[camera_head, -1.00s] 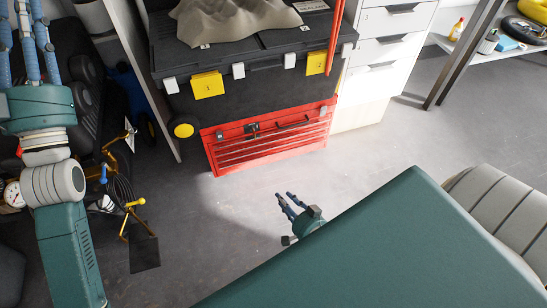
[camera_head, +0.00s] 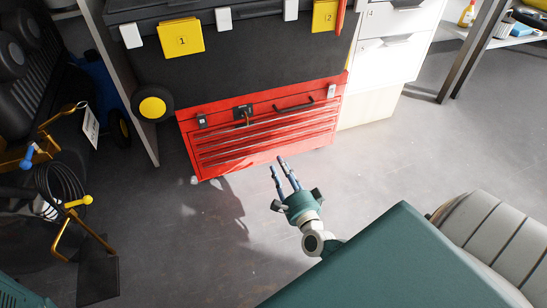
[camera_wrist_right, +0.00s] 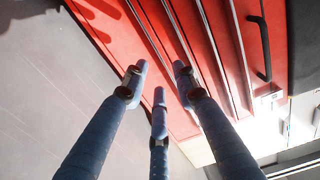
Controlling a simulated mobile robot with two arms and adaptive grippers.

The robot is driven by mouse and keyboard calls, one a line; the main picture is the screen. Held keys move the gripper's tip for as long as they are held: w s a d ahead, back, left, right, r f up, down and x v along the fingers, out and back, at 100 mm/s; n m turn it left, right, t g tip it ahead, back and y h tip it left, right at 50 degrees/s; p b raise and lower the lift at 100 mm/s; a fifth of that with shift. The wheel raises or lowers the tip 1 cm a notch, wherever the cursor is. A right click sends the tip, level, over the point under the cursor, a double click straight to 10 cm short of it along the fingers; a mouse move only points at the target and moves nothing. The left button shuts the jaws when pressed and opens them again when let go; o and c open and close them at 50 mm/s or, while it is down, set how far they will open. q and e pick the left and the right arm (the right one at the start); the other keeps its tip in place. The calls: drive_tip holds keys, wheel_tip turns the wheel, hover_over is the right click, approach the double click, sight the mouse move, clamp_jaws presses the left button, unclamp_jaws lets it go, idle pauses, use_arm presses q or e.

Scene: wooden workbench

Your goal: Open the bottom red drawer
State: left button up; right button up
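The red toolbox (camera_head: 262,102) stands on the floor with several shallow drawers in its front, all looking shut. The bottom drawer (camera_head: 232,164) is the lowest red strip; it also shows in the right wrist view as the leftmost red panel (camera_wrist_right: 112,35). My right gripper (camera_head: 279,164) is in front of the toolbox, low and right of its middle, fingers pointing at the drawer fronts. In the right wrist view its three fingers (camera_wrist_right: 160,80) are spread with nothing between them. Contact with the drawer cannot be told. My left gripper is out of view.
A big black case (camera_head: 260,60) with yellow tags stands above the toolbox. A white drawer cabinet (camera_head: 388,55) is to the right. A black hose (camera_head: 62,190) and yellow-handled gear stand at left. The grey floor (camera_head: 180,240) in front is clear.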

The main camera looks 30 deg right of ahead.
sight(270, 145)
drive_tip(key=b+x, duration=0.2)
drive_tip(key=x, duration=0.4)
drive_tip(key=shift+f, duration=0.15)
drive_tip(key=shift+w+d+b, duration=0.15)
drive_tip(key=shift+w+b, duration=0.25)
drive_tip(key=shift+w, duration=0.15)
clamp_jaws()
